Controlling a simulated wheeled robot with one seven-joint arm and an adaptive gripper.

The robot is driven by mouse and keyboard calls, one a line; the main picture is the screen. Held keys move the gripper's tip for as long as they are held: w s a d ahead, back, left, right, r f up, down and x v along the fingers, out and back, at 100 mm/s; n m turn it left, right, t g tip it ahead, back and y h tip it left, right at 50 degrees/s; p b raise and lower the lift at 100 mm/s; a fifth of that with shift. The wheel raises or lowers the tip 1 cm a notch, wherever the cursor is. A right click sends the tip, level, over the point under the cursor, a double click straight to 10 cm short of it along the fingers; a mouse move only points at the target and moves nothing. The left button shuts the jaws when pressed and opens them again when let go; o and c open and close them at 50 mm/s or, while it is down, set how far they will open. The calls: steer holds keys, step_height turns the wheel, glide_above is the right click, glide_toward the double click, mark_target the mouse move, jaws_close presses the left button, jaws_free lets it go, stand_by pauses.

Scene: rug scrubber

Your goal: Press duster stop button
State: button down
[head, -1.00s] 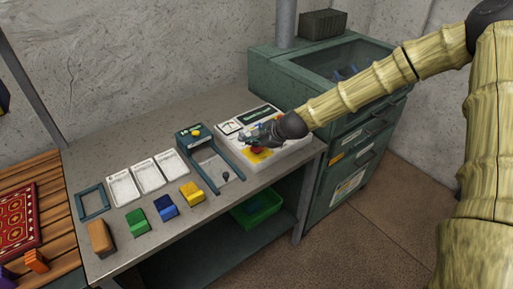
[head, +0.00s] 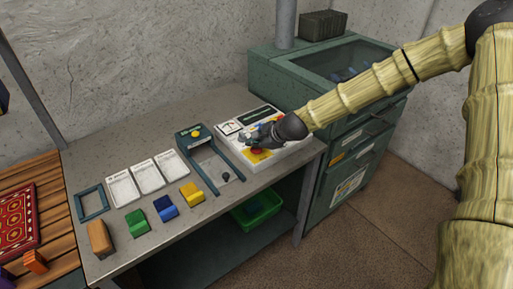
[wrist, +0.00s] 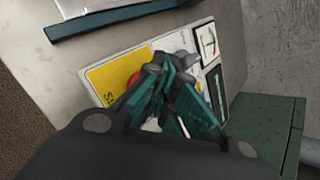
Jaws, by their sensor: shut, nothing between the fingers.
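A white control box (head: 285,150) stands at the right end of the grey bench. On its top is a yellow patch with a red round button (head: 257,151), partly hidden by my gripper. In the wrist view the yellow patch (wrist: 106,75) carries dark lettering, and the red button (wrist: 134,78) shows just left of the fingers. My gripper (head: 254,137) is shut and empty, low over the box, beside the red button in the picture. In the wrist view its teal fingers (wrist: 160,90) are together. I cannot tell whether they touch the box top.
A teal frame device (head: 197,137) with a yellow knob stands left of the box. A green cabinet (head: 330,110) stands to the right. A green bin (head: 258,209) is under the bench.

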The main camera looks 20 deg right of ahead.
mark_target(255, 149)
steer(key=shift+r+p, duration=0.6)
steer(key=shift+r, duration=0.3)
step_height(255, 149, up, 5)
steer(key=p, duration=0.3)
steer(key=shift+p, duration=0.3)
stand_by(0.6)
